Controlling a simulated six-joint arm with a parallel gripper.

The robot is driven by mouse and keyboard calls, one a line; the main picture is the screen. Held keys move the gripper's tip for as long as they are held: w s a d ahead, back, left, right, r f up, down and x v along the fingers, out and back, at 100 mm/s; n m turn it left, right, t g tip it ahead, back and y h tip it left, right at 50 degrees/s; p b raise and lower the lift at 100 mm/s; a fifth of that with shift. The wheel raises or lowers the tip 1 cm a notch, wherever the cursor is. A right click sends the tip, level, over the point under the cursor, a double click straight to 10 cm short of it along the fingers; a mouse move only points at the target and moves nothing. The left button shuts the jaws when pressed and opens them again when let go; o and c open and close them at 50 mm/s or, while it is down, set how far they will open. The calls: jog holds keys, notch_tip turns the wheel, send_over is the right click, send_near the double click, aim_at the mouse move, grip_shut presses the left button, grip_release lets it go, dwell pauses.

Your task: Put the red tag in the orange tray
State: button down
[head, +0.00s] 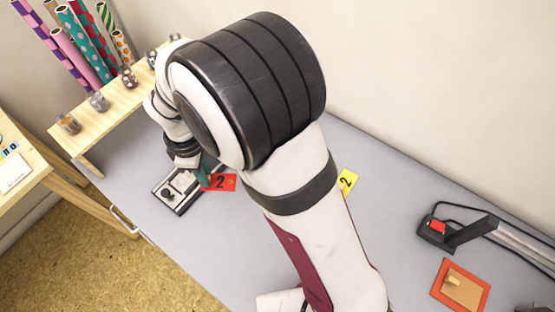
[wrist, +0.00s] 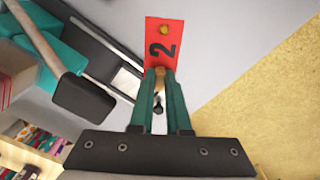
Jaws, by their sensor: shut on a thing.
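The red tag (head: 222,183) bears a black 2 and is at my gripper (head: 205,172), over the grey table. In the wrist view the red tag (wrist: 163,48) extends beyond the teal fingertips of my gripper (wrist: 160,82), which are shut on its near end. A small gold knob shows near its far end. The orange tray (head: 435,292) lies flat at the lower right of the head view, well away from my gripper, with a tan piece in it. My arm hides the middle of the table.
A dark-framed holder (head: 177,205) lies beside my gripper. A yellow tag (head: 347,181) lies right of my arm. A black device with a red part (head: 438,228) and cables stands behind the orange tray. A wooden shelf (head: 115,105) with small jars is at the left.

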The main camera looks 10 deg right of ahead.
jog(key=w+d+r+n, duration=0.15)
jog(key=d+n, duration=0.45)
jog(key=d, duration=0.6)
jog(key=w+d+n, duration=0.3)
jog(key=d+n, duration=0.2)
jog(key=d, duration=0.7)
jog(key=w+a+f, duration=0.1)
jog(key=a+f, duration=0.1)
jog(key=a, duration=0.1)
jog(key=w+a+f, duration=0.1)
jog(key=a+f, duration=0.1)
jog(key=a, duration=0.1)
jog(key=w+a+f, duration=0.1)
jog(key=a+f, duration=0.1)
jog(key=a, duration=0.1)
jog(key=shift+w+a, duration=0.25)
jog(key=f, duration=0.4)
jog(key=shift+a, duration=0.25)
jog(key=shift+w+f, duration=0.1)
jog(key=shift+f, duration=0.05)
jog(key=shift+f, duration=0.15)
jog(key=c, duration=1.2)
grip_release()
jog(key=shift+o, duration=0.2)
